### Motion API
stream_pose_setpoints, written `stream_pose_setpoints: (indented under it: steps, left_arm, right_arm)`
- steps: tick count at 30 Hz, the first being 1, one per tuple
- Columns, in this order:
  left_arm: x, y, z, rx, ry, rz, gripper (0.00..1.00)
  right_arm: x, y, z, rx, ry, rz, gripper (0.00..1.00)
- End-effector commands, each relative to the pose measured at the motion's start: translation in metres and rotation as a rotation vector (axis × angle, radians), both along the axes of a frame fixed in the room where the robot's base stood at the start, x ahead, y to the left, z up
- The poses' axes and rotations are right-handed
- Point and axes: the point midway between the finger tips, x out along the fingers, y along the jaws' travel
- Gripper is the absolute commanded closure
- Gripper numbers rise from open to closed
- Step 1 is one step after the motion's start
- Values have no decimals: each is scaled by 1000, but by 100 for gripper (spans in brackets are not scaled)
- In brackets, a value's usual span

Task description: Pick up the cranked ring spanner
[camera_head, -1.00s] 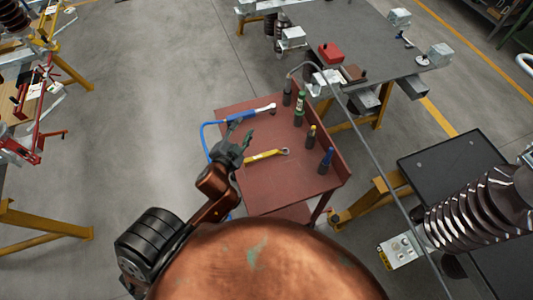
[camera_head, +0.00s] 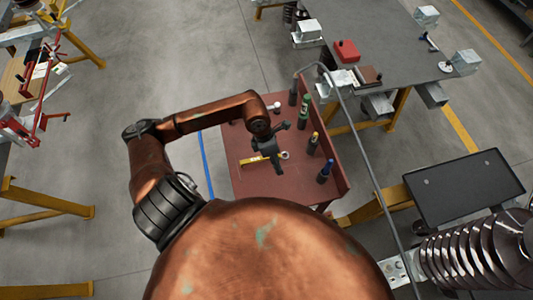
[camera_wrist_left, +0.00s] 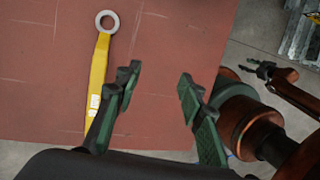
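The ring spanner with the yellow handle (camera_head: 252,161) lies flat on the red-brown table, its grey ring end (camera_head: 285,155) to the right. In the left wrist view the yellow handle (camera_wrist_left: 98,75) runs upward on the left to the ring (camera_wrist_left: 107,21). My left gripper (camera_head: 282,146) is above the table and hides part of the handle. Its fingers (camera_wrist_left: 158,88) are apart with only bare table between them; the spanner lies beside the left finger. My right gripper (camera_wrist_left: 258,69) seems to show small at the right of the wrist view; its finger state is unclear.
Several upright tools with coloured handles, such as a blue one (camera_head: 325,171) and a yellow one (camera_head: 313,143), stand along the right side of the table (camera_head: 243,190). A tool's metal end (camera_head: 275,106) shows behind my arm. A grey bench (camera_head: 385,45) stands beyond.

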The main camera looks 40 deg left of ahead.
Motion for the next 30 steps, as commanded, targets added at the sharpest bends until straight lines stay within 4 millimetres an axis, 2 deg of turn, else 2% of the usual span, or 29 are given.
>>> stream_pose_setpoints:
  steps: [1, 3, 7, 17, 24, 30]
  left_arm:
    - [3, 27, -3, 96, 14, -3, 64]
    - [4, 53, -5, 196, 33, -5, 64]
    - [5, 77, -7, 287, 55, -4, 64]
    - [6, 78, -41, 296, 59, -12, 64]
    - [3, 82, -75, 295, 60, -10, 64]
    - [3, 82, -83, 296, 56, -10, 64]
  right_arm:
    - [0, 0, 0, 0, 0, 0, 60]
    - [1, 0, 0, 0, -1, 0, 60]
    - [1, 0, 0, 0, -1, 0, 60]
    - [-2, 3, 1, 4, 1, -3, 60]
    - [-2, 5, 3, 6, 3, -4, 60]
    - [-2, 5, 3, 5, 3, -4, 60]
